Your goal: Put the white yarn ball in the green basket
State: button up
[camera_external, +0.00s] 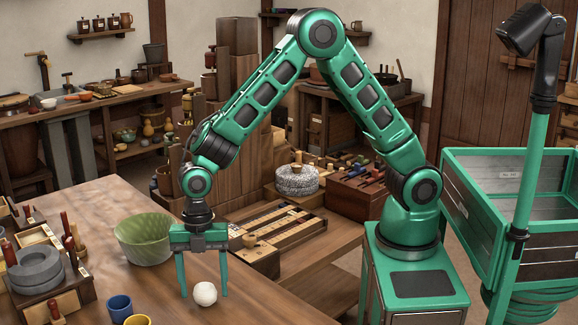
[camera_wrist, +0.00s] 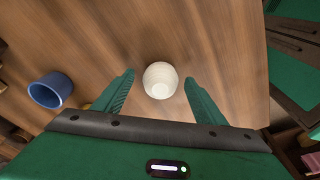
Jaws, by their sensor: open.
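The white yarn ball (camera_external: 205,294) rests on the wooden table, and it also shows in the wrist view (camera_wrist: 160,80). My gripper (camera_external: 204,288) is open and points down, with its fingertips low near the tabletop. The ball lies between the two fingers, with a visible gap on each side in the wrist view. The green basket (camera_external: 143,241), a round translucent-looking bowl shape, stands on the table behind and left of my gripper. Its inside is mostly hidden in the external view, and it is not in the wrist view.
A blue cup (camera_external: 119,307) stands left of the ball, also in the wrist view (camera_wrist: 50,90). A yellow cup (camera_external: 138,320) is in front of it. A grey stone quern (camera_external: 36,270) and wooden boxes crowd the left. The table's right edge is near; bare wood surrounds the ball.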

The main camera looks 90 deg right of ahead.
jog(key=shift+a+f, duration=0.1)
jog(key=shift+f, duration=0.5)
jog(key=c, duration=1.2)
jog(key=shift+r, duration=0.15)
